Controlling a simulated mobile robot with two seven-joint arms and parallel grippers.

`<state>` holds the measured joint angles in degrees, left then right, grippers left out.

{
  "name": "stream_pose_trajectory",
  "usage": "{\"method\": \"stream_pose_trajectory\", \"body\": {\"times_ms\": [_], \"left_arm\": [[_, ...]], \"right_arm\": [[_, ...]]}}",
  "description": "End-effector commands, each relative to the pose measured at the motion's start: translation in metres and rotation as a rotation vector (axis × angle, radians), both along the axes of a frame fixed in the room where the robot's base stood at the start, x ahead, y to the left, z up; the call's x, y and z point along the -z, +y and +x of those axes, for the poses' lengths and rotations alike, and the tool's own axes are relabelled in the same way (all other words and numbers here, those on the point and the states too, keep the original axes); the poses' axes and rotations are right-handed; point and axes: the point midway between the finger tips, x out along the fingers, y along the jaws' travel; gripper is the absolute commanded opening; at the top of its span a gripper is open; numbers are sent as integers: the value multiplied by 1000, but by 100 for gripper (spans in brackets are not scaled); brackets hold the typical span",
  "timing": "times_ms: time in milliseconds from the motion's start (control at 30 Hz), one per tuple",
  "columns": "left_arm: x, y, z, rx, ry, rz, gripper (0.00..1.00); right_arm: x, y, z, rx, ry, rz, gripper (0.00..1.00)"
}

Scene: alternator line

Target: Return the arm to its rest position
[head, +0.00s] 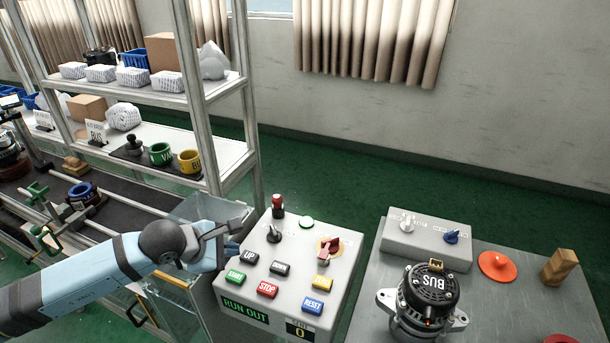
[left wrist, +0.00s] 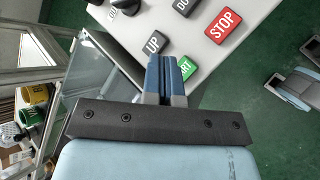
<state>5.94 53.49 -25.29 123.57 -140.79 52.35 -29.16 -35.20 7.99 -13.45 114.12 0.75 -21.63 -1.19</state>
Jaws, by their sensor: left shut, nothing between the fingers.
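My left arm (head: 95,275) reaches in from the left in the head view. Its gripper (head: 226,252) is at the left edge of the grey control box (head: 310,258), near the UP and START buttons. In the left wrist view the blue fingers of the gripper (left wrist: 167,72) are together with nothing between them. They point at the box face, between the black UP button (left wrist: 153,43) and the green START button (left wrist: 188,68), which they partly cover. I cannot tell whether they touch the box.
A metal table (head: 480,270) at the right carries an alternator (head: 428,298) marked BUS, a second switch box (head: 425,236), an orange disc (head: 497,265) and a wooden block (head: 560,266). A shelf rack (head: 197,90) with bins stands at the left. Green floor lies open behind.

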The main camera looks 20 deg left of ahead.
Motion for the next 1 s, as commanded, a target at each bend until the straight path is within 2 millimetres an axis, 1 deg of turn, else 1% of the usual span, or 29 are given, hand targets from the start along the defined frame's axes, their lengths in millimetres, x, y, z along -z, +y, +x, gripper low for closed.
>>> {"method": "stream_pose_trajectory", "body": {"times_ms": [67,133,167,233,267,300,367,400,467,500,567,600,667,700,767,800,867,900,933,1000], "left_arm": [[1,-2,-1,0,4,-12,0],[3,-11,-6,-1,30,-70,0],[4,-17,-9,-1,49,-116,0],[7,-39,-20,-10,113,-272,0],[7,-51,-25,-19,148,-361,0],[6,-66,-34,-38,203,-496,0],[1,-89,-45,-82,292,-721,0],[-4,-102,-52,-123,357,-876,0],[-12,-115,-58,-199,450,-1107,0],[-17,-122,-61,-259,512,-1257,0],[-22,-126,-64,-364,606,-1479,0],[-24,-126,-65,-445,667,-1625,0],[-22,-123,-67,-581,759,-1836,0],[-19,-120,-68,-681,817,-1971,0],[-8,-112,-71,-850,904,-2168,0],[2,-108,-75,-973,962,-2292,0],[20,-101,-83,-1174,1044,-2467,0],[34,-98,-91,-1318,1097,-2573,0],[45,-96,-98,1367,-1085,2527,0],[71,-96,-116,1366,-984,2254,0]], "right_arm": [[-1,0,0,0,0,0,0],[-3,0,0,0,0,0,0],[-4,0,0,0,0,0,0],[-9,0,0,0,-1,0,0],[-12,0,0,0,-1,0,0],[-16,0,0,0,-1,0,0],[-22,0,0,0,-2,-1,0],[-25,0,0,0,-3,-1,0],[-31,0,1,1,-4,-1,0],[-35,-1,1,1,-5,0,0],[-40,-1,1,3,-7,-1,0],[-44,-2,1,4,-8,-2,0],[-49,-2,1,5,-8,-2,0],[-52,-3,1,5,-8,-3,0],[-57,-3,2,6,-8,-3,0],[-60,-3,1,6,-8,-3,0],[-65,-3,1,8,-7,-3,0],[-68,-3,1,8,-7,-3,0],[-70,-3,1,8,-6,-3,0],[-74,-3,1,8,-5,-4,0]]}}
